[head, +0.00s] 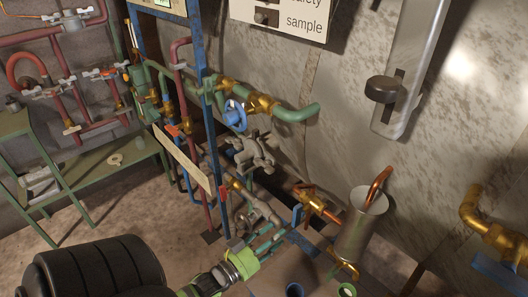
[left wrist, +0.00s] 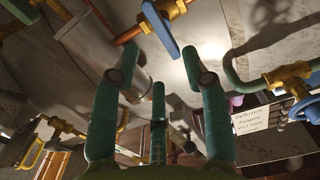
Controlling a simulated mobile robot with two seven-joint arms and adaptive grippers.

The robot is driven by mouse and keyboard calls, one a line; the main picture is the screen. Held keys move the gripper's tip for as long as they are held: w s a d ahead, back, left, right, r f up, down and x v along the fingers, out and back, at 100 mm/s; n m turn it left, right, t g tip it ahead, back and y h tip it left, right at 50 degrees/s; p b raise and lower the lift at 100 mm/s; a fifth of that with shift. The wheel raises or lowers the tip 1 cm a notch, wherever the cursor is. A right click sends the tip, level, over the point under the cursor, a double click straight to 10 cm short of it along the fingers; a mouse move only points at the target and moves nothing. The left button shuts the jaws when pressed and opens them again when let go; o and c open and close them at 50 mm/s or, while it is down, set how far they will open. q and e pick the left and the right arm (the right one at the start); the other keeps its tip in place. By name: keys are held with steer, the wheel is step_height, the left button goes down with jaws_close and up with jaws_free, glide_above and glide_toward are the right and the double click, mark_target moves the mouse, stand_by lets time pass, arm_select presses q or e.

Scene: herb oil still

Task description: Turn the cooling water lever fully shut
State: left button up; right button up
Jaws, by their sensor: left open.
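A blue lever (head: 297,213) sits on a brass valve (head: 318,204) in a copper pipe, low in the middle of the head view. I take it for the cooling water lever; no label shows on it. In the left wrist view the lever (left wrist: 162,28) lies slanted near the top, ahead of the fingertips. My left gripper (head: 274,237) has green fingers and is just left of and below the lever. In the left wrist view the gripper (left wrist: 160,68) is open, with nothing between its fingers. The lever appears apart from the fingers. My right gripper is out of view.
A grey metal can (head: 361,228) with a copper pipe stands right of the valve. A blue handwheel (head: 235,115) and a green pipe (head: 292,116) are above. A blue post (head: 205,120) and a tilted plate (head: 183,160) stand left. A green table (head: 105,165) is further left.

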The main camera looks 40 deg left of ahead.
arm_select(q)
steer(key=shift+s+a, duration=0.15)
steer(key=shift+s, duration=1.6)
